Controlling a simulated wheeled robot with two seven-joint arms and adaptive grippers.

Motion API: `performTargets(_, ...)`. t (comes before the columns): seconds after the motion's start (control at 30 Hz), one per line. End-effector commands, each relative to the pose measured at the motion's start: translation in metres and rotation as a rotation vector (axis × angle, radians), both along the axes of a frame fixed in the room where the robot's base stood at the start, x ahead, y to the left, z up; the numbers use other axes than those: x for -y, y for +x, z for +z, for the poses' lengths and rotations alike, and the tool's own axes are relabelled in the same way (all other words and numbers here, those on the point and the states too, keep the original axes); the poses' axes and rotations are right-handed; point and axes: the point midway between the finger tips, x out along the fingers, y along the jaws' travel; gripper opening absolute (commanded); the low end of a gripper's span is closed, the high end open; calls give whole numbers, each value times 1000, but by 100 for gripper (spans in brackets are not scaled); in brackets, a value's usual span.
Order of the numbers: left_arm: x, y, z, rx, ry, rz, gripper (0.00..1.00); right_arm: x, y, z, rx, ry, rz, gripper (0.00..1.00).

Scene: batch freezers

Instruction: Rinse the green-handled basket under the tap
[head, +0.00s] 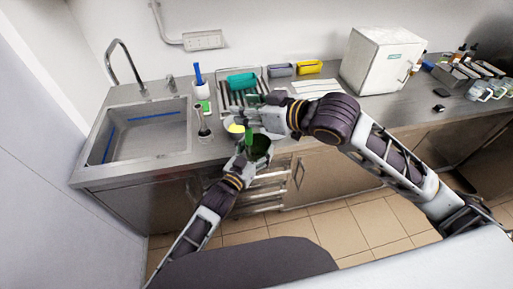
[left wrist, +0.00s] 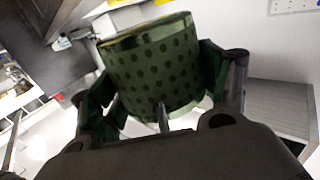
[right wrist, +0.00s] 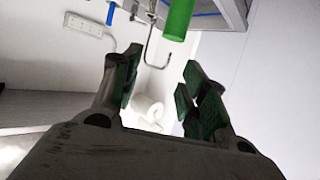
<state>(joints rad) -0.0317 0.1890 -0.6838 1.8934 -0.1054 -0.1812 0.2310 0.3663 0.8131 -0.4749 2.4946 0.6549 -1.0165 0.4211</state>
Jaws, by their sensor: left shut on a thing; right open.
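The basket (head: 261,149) is a dark green perforated cup with a bright green upright handle (head: 249,137), held in front of the counter edge. In the left wrist view the basket (left wrist: 155,72) sits between the fingers of my left gripper (left wrist: 160,105), which is shut on it. My right gripper (head: 244,117) is open and empty, just above and beside the handle. In the right wrist view a green cylinder, seemingly the handle (right wrist: 178,18), lies beyond the open fingers (right wrist: 158,90). The tap (head: 124,62) arches over the sink (head: 148,137) at left, well away from the basket.
A yellow item (head: 236,128) lies near my right gripper. A rack (head: 228,99) with a teal container (head: 242,81) is behind. A white box (head: 377,60) stands right.

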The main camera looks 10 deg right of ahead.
Motion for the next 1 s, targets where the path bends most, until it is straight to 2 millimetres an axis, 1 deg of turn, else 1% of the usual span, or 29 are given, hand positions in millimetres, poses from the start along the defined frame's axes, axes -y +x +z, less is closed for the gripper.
performTargets(0.03,0,0,0,1,-1,0,50,0,0,6,4,1,1,43)
performTargets(0.2,0,0,0,1,-1,0,50,-1,0,21,4,1,2,43)
performTargets(0.4,0,0,0,1,-1,0,50,0,0,33,2,1,1,43)
performTargets(0.63,0,0,0,1,-1,0,50,0,0,39,1,1,1,43)
performTargets(1.0,0,0,0,1,-1,0,50,0,0,38,1,-1,-1,43)
